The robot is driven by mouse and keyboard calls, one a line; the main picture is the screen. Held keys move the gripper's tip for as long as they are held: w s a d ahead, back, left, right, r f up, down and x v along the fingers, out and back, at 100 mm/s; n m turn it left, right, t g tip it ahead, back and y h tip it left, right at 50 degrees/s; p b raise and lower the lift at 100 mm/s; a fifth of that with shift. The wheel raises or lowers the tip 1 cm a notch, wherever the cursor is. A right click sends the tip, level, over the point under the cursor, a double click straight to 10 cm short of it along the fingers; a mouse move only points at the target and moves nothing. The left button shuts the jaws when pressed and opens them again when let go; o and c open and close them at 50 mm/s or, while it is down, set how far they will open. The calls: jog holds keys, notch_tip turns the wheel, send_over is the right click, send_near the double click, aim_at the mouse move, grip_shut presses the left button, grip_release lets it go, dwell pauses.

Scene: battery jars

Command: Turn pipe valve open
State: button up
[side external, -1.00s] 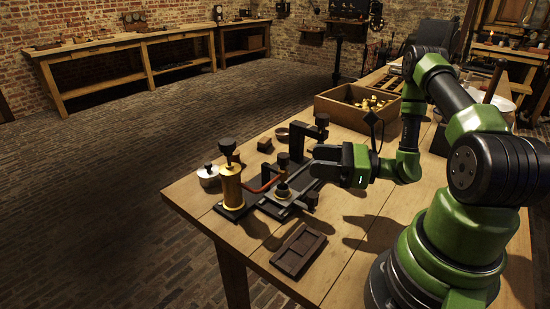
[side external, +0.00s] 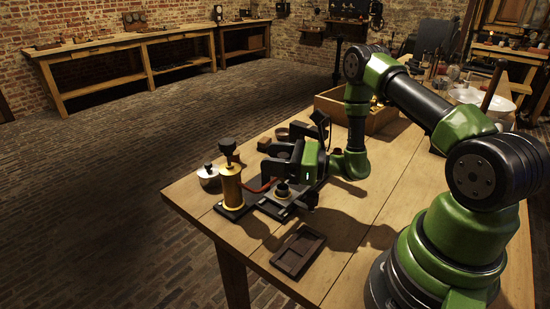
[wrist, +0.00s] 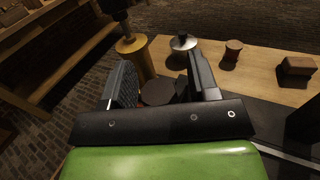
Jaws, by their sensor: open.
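A brass cylinder with a dark knob on top (side external: 230,188) stands on a black base near the table's left edge. It also shows in the wrist view (wrist: 136,46). A red pipe (side external: 260,187) runs from it toward a small round fitting (side external: 282,190). My gripper (side external: 267,157) is open, pointing toward the cylinder, and hides the valve in the side view. Whether the fingers touch the knob I cannot tell.
A silver-lidded pot (side external: 208,175) stands behind the cylinder. A dark shallow tray (side external: 299,251) lies in front. A wooden crate (side external: 330,105) stands at the back, partly behind my arm. A small brown block (wrist: 297,68) and a spool (wrist: 233,49) show in the wrist view.

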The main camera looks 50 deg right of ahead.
jog(key=c, duration=0.9)
jog(key=m+h, duration=0.1)
jog(key=h, duration=0.1)
jog(key=m+t+h, duration=0.1)
jog(key=m+h, duration=0.1)
jog(key=shift+d+t+h, duration=0.15)
jog(key=shift+t+h, duration=0.15)
jog(key=shift+d+m+h, duration=0.2)
jog(key=shift+m+h, duration=0.6)
jog(key=shift+h, duration=0.3)
jog(key=shift+c, duration=0.2)
jog(key=o, duration=0.9)
jog(key=shift+o, duration=0.2)
notch_tip(320, 180, up, 10)
